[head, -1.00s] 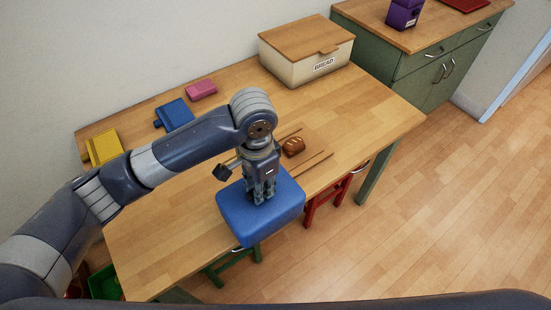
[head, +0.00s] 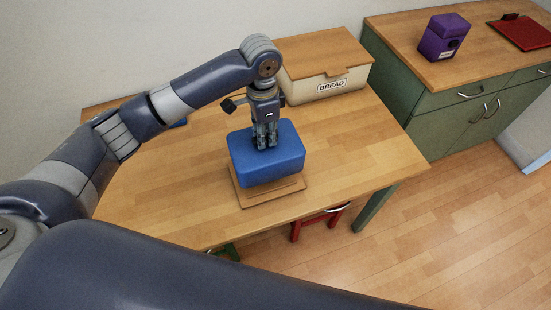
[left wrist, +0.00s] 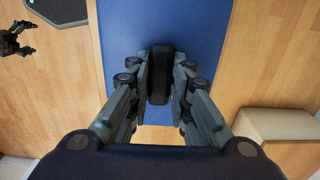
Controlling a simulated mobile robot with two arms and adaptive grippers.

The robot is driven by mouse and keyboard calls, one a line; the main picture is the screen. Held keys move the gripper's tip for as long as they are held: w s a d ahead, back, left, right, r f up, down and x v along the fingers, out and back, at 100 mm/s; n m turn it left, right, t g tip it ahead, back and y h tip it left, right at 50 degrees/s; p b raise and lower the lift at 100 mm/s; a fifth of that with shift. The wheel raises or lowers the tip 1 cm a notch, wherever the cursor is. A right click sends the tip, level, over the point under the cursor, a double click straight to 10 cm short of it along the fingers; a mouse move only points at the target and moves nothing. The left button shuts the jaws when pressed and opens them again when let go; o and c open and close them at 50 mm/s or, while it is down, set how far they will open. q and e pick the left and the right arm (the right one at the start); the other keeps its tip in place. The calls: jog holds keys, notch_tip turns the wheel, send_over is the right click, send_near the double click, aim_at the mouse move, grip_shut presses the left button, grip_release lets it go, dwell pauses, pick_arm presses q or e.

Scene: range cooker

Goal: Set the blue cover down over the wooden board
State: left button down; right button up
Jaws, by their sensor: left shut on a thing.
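The blue cover (head: 253,166) is a box-shaped lid with rounded edges, and it sits over the wooden board (head: 270,197). The board's front and left edges show past the cover. I cannot tell whether the cover touches the board or hangs just above it. My left gripper (head: 266,143) is shut on the cover's dark handle (left wrist: 160,75), above the middle of its top. The cover's blue top (left wrist: 125,50) fills the middle of the left wrist view. Anything under the cover is hidden. A dark claw, likely my right gripper (left wrist: 14,40), shows at the left wrist view's edge.
The bread bin (head: 329,90) stands behind and right of the cover. The table (head: 365,150) is bare to the right. A green cabinet (head: 440,115) at right carries a purple box (head: 443,38) and a red board (head: 525,33). A red stool (head: 315,222) stands under the table's front.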

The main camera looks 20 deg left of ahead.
aim_at(264, 151)
pick_arm(q)
jog(key=f, duration=0.4)
jog(key=shift+s+a+p, duration=0.2)
jog(key=shift+a+p, duration=0.05)
jog(key=shift+p, duration=0.05)
notch_tip(264, 151, down, 3)
jog(key=shift+d+f+p, duration=0.1)
jog(key=shift+d+p, duration=0.05)
jog(key=shift+p, duration=0.15)
jog(key=shift+w+f, duration=0.1)
jog(key=shift+f, duration=0.35)
pick_arm(e)
jog(key=shift+s+r, duration=0.2)
jog(key=shift+r, duration=0.55)
pick_arm(q)
jog(key=c, duration=1.5)
grip_release()
jog(key=shift+f, duration=0.15)
jog(key=shift+o, duration=0.2)
jog(key=shift+r, duration=0.4)
notch_tip(264, 151, up, 12)
jog(key=shift+f+b, duration=0.2)
jog(key=shift+b, duration=0.6)
pick_arm(e)
jog(key=shift+s+a+f, duration=0.1)
jog(key=shift+a+f, duration=0.05)
jog(key=shift+f, duration=0.65)
